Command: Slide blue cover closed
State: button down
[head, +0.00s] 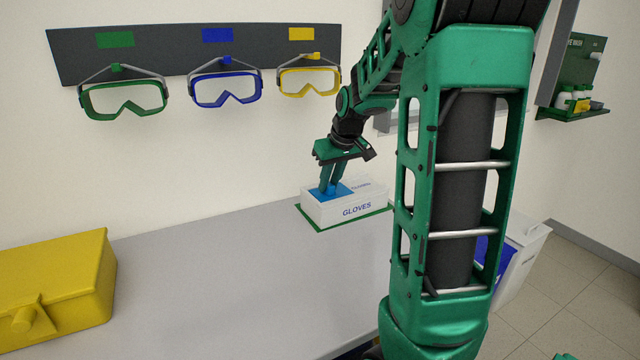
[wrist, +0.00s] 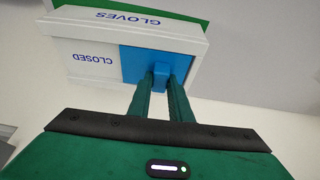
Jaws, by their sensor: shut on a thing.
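The white glove box (head: 347,209), marked GLOVES on its front, stands on a green mat at the far part of the grey table. Its blue sliding cover (head: 326,191) lies on the top at the left end. In the wrist view the blue cover (wrist: 190,62) shows beside a white area of the top marked CLOSED (wrist: 92,58). My gripper (head: 329,186) reaches down onto the cover from above. In the wrist view its two green fingers (wrist: 163,82) are shut on the cover's small raised blue tab (wrist: 161,72).
A yellow case (head: 55,285) sits at the table's left end. Green, blue and yellow goggles (head: 225,88) hang on a wall rack above. A white bin (head: 520,262) stands right of the table. The table's middle (head: 230,260) is clear.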

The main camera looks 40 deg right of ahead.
jog(key=shift+w+a, duration=0.1)
jog(key=c, duration=1.6)
grip_release()
jog(key=v, duration=1)
jog(key=shift+r, duration=0.3)
jog(key=shift+a, duration=0.1)
jog(key=s+a+f+m+g, duration=0.1)
jog(key=s+a+f, duration=0.3)
jog(key=s, duration=0.4)
jog(key=s+a+f+m+g, duration=0.2)
jog(key=s+f, duration=0.3)
jog(key=s, duration=0.4)
jog(key=s+a+f+m+g, duration=0.1)
jog(key=s+a+f, duration=0.3)
jog(key=s, duration=0.5)
jog(key=shift+s+a+f+m+y, duration=0.1)
jog(key=shift+a+m+y, duration=0.1)
jog(key=shift+a, duration=0.2)
jog(key=shift+s+a+f+m+y, duration=0.1)
jog(key=shift+a+y, duration=0.1)
jog(key=shift+a, duration=0.25)
